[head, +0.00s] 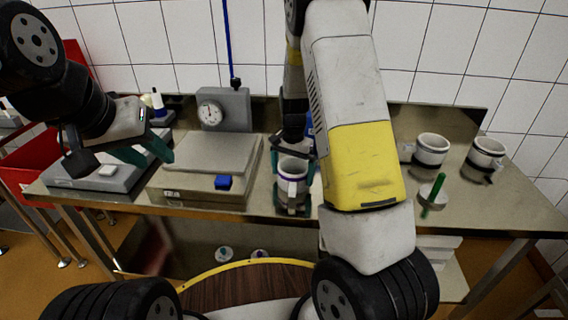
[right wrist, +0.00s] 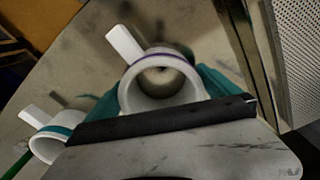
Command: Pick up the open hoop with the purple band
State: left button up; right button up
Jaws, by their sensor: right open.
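The white hoop with the purple band (head: 292,169) stands on the metal table in the head view. In the right wrist view the hoop (right wrist: 158,101) is seen from above, open through its middle, with a purple line near its rim and a white handle to the upper left. My right gripper (head: 293,203) is open, its teal fingers on either side of the hoop; whether they touch it I cannot tell. My left gripper (head: 161,162) is above the left part of the table, its teal fingers apart and nothing between them.
A white hoop with a teal band (right wrist: 48,146) stands close by in the right wrist view. Two white cups or hoops (head: 431,150) (head: 487,154) stand at the right. A disc with a green handle (head: 433,190) lies before them. A dial scale (head: 205,165) is left of the purple-banded hoop.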

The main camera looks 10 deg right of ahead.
jog(key=shift+f, duration=0.65)
jog(key=c, duration=1.2)
jog(key=shift+o, duration=0.2)
jog(key=shift+r, duration=0.1)
